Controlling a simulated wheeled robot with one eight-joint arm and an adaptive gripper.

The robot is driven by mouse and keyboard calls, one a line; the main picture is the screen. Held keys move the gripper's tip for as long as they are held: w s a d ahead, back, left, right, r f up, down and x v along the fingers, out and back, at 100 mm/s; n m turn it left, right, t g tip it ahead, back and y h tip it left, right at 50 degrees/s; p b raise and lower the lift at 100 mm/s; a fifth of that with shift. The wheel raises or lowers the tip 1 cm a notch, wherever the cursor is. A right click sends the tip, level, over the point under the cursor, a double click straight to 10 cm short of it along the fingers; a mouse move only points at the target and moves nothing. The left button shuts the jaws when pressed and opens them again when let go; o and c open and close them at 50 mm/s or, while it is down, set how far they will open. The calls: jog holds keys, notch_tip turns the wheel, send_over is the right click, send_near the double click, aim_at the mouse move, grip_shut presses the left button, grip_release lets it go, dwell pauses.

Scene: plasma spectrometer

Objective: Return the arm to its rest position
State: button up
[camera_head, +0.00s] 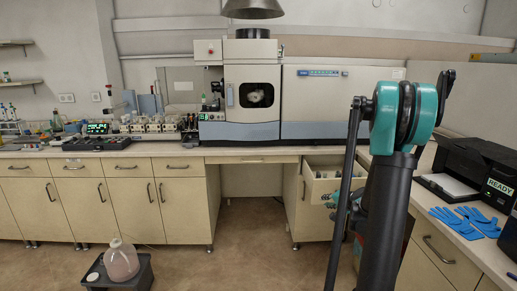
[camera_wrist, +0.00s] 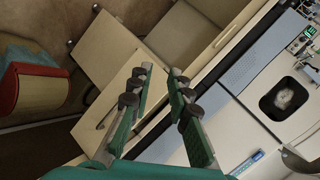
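My arm (camera_head: 395,150), with teal and black joints, stands upright at the right of the head view, in front of the counter. In the wrist view my gripper (camera_wrist: 161,72) has its two green-and-dark fingers apart, with a gap between the tips and nothing held there. The wrist picture is tilted. Beyond the fingers are cream cabinet fronts, and the white-and-blue spectrometer (camera_wrist: 240,115) is at the right. The spectrometer also stands on the back counter in the head view (camera_head: 340,100). In the head view the arm hides much of the gripper.
An open drawer (camera_head: 318,170) juts out below the spectrometer, left of my arm. A printer (camera_head: 475,165) and blue gloves (camera_head: 462,222) lie on the right counter. Floor between is clear.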

jog(key=s+a+n+g, duration=0.2)
jog(key=s+a+n, duration=0.1)
jog(key=s+a, duration=0.5)
jog(key=s+a+f+n+g+h, duration=0.1)
jog(key=s+n+g, duration=0.1)
jog(key=s, duration=1.1)
jog(key=s+a+f+n+g+h, duration=0.1)
jog(key=s+n, duration=0.3)
jog(key=s, duration=0.9)
jog(key=shift+a+f+n+g+h, duration=0.25)
jog(key=shift+f+n+g+h, duration=0.15)
jog(key=shift+f+g+h, duration=0.4)
jog(key=shift+r, duration=0.15)
